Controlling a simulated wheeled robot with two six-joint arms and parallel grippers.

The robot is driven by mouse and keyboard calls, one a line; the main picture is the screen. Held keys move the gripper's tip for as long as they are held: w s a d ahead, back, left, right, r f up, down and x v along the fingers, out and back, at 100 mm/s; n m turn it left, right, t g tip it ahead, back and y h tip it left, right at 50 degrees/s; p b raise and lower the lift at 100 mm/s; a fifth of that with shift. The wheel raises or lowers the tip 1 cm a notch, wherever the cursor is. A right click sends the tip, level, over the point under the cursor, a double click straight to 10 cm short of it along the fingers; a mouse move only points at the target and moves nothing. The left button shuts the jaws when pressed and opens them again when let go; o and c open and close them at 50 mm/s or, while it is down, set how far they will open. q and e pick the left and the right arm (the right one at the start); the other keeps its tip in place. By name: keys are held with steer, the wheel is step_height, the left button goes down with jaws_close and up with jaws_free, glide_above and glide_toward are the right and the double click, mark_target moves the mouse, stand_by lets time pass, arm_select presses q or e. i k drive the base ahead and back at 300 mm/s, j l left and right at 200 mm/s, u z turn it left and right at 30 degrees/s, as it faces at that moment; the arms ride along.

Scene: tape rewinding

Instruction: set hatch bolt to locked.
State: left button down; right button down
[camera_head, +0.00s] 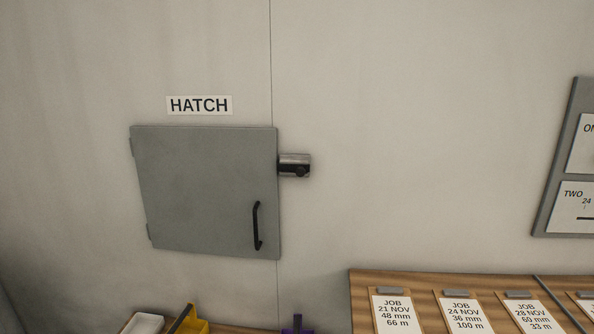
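The grey square hatch door (205,190) is set on the pale wall, under a white label (199,105) reading HATCH. The door looks closed, with a black vertical handle (257,226) near its lower right. The hatch bolt (294,165) sits at the door's upper right edge. It has a light metal plate and a dark knob. I cannot tell from its size here whether the bolt is drawn or thrown. Neither of my grippers is in the head view.
A wooden board (420,281) at the lower right carries several job cards (396,312). A grey panel (552,205) with white sheets hangs at the right edge. A yellow object (193,323), a white tray (143,324) and a purple item (297,327) show at the bottom. The wall around the bolt is clear.

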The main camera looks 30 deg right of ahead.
mark_target(299, 170)
steer(key=z, duration=1)
